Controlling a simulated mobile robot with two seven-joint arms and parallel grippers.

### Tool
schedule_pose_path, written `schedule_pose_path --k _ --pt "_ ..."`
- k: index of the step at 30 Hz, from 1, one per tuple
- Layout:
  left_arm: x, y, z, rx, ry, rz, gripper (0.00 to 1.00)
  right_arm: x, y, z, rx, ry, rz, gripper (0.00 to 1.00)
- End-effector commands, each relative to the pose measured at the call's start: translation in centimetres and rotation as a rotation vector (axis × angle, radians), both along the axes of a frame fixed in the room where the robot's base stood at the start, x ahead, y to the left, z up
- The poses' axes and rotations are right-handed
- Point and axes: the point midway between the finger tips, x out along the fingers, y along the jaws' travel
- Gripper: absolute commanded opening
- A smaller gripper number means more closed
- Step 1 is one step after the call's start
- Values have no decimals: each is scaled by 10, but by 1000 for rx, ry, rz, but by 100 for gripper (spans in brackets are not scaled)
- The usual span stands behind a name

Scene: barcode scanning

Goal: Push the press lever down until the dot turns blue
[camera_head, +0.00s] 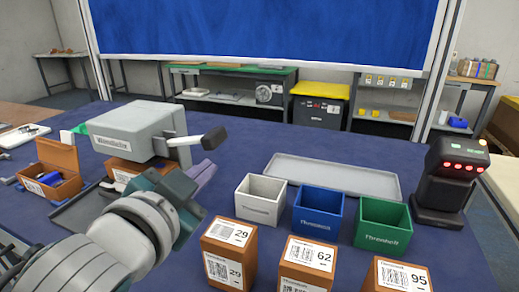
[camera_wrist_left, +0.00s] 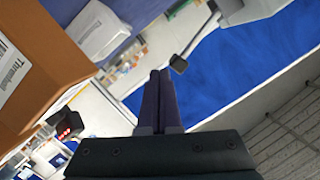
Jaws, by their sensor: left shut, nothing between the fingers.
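The grey press (camera_head: 125,130) stands at the left of the blue table. Its lever sticks out to the right and ends in a black handle (camera_head: 214,138), raised above the table. In the left wrist view a black knob (camera_wrist_left: 179,65) on a grey bar shows just beyond the fingertips. My left gripper (camera_head: 209,168) is below the handle in the head view, its purple fingers shut and empty; they also show in the left wrist view (camera_wrist_left: 159,80). I see no gap or contact clearly between fingers and handle. I cannot make out the dot. My right gripper is out of view.
A brown box (camera_head: 122,166) sits under the press. White (camera_head: 259,210), blue (camera_head: 318,226) and green (camera_head: 382,236) bins stand to the right, with three numbered brown boxes in front. A grey tray (camera_head: 335,170) lies behind; a black device with red lights (camera_head: 440,195) stands far right.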

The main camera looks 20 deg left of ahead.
Motion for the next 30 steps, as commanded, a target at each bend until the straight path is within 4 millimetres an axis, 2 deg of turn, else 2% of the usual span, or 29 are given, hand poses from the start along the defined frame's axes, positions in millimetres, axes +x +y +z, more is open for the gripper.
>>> schedule_pose_path --k 3,7,23,26,29,30 --pt "-18 -2 5 -2 -1 -2 0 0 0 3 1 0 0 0" --pt "-28 -4 7 -2 -2 -2 0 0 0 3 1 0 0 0" --pt "-31 -4 10 -4 -4 -1 0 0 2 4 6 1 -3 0" --pt "-37 2 12 -25 35 24 0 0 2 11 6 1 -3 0" --pt "-55 15 13 -87 150 88 0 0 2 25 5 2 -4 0" --pt "-66 20 13 -123 217 118 0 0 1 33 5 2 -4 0"
